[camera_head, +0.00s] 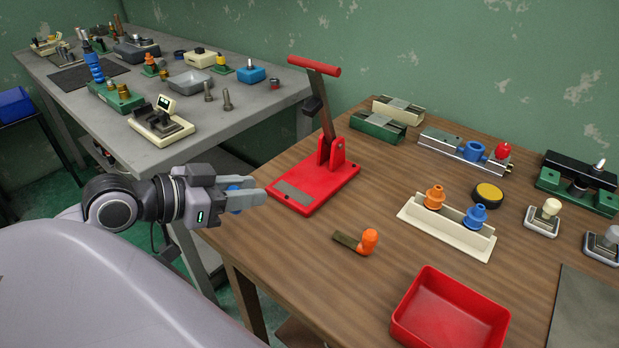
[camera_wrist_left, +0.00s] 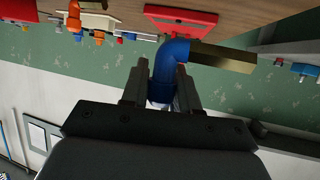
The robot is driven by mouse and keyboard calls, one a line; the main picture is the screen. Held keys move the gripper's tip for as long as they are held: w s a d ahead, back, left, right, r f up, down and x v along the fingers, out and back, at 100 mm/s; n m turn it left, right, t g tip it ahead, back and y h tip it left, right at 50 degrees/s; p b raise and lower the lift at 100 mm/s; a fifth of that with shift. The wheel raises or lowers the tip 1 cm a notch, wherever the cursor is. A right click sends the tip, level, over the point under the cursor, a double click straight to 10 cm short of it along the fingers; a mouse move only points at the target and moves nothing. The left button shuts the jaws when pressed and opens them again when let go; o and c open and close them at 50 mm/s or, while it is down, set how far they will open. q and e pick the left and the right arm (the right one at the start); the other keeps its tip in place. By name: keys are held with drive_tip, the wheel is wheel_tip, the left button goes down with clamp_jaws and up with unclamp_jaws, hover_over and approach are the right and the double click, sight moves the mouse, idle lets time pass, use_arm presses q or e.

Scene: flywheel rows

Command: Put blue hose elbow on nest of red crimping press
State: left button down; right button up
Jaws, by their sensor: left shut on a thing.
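The blue hose elbow (camera_wrist_left: 171,62) is between the fingers of my left gripper (camera_wrist_left: 158,88), with a brass-coloured flat bar (camera_wrist_left: 222,57) sticking out to the right in the left wrist view. In the head view, the left gripper (camera_head: 252,194) is shut on it, and only a little of the blue elbow (camera_head: 236,188) shows. The red crimping press (camera_head: 325,172) stands on the wooden table, its lever upright and tilted. A grey pad (camera_head: 297,198) lies on its base plate. The gripper is left of the base, apart from it as far as I can tell. My right gripper is out of view.
An orange elbow with a bar (camera_head: 369,241) lies in front of the press. A red bin (camera_head: 428,282), a cream rack (camera_head: 462,242) and several fixtures stand further right. A grey workbench (camera_head: 150,150) with many parts is at the back left.

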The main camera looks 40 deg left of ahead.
use_arm(q)
drive_tip(key=b+x, duration=0.2)
drive_tip(key=b, duration=0.3)
drive_tip(key=shift+w, duration=0.2)
drive_tip(key=b, duration=0.4)
drive_tip(key=shift+w+d+r, duration=0.1)
drive_tip(key=shift+w+d, duration=0.1)
drive_tip(key=shift+w, duration=0.2)
drive_tip(key=w, duration=0.1)
drive_tip(key=w+d, duration=0.1)
drive_tip(key=w, duration=0.1)
drive_tip(key=w+r+p, duration=0.1)
drive_tip(key=w, duration=0.1)
drive_tip(key=shift+w+d, duration=0.1)
drive_tip(key=shift+d, duration=0.3)
drive_tip(key=shift+w+d+f+p, duration=0.15)
drive_tip(key=shift+w+d, duration=0.25)
drive_tip(key=shift+w, duration=0.7)
drive_tip(key=shift+w+d+p, duration=0.25)
drive_tip(key=shift+w+d, duration=0.15)
drive_tip(key=shift+w, duration=0.75)
drive_tip(key=shift+f+b, duration=0.5)
drive_tip(key=shift+f, duration=1.3)
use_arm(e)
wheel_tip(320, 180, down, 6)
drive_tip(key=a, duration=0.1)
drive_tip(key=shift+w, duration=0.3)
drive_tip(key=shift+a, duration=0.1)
